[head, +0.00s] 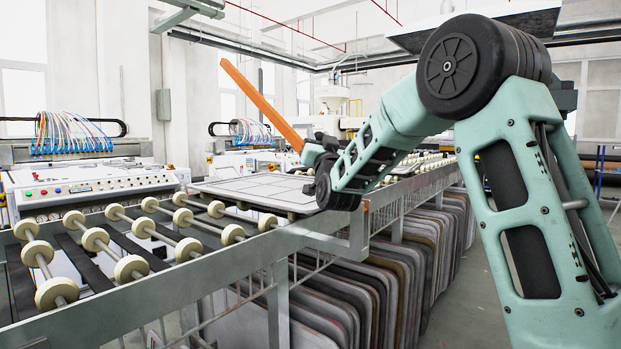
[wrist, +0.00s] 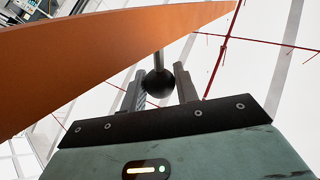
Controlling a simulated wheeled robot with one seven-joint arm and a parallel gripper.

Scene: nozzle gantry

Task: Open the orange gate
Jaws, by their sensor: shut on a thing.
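The orange gate (head: 262,106) is a long flat bar in the middle of the head view. It stands tilted, its upper end up to the left and its lower end by my gripper (head: 314,150). In the wrist view the gate (wrist: 100,60) crosses the upper left as a broad orange band. A black ball knob (wrist: 158,84) on a short grey rod shows beside it. My gripper (wrist: 160,70) has one finger on each side of the knob and is shut on it. In the head view the knob is not distinguishable.
A roller conveyor (head: 130,268) with cream wheels runs along the left and front. A flat grey panel (head: 255,190) lies on it beneath my gripper. Several upright panels (head: 370,290) stand under the conveyor frame. White machines (head: 90,185) with blue hoses stand behind. The floor at right is partly clear.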

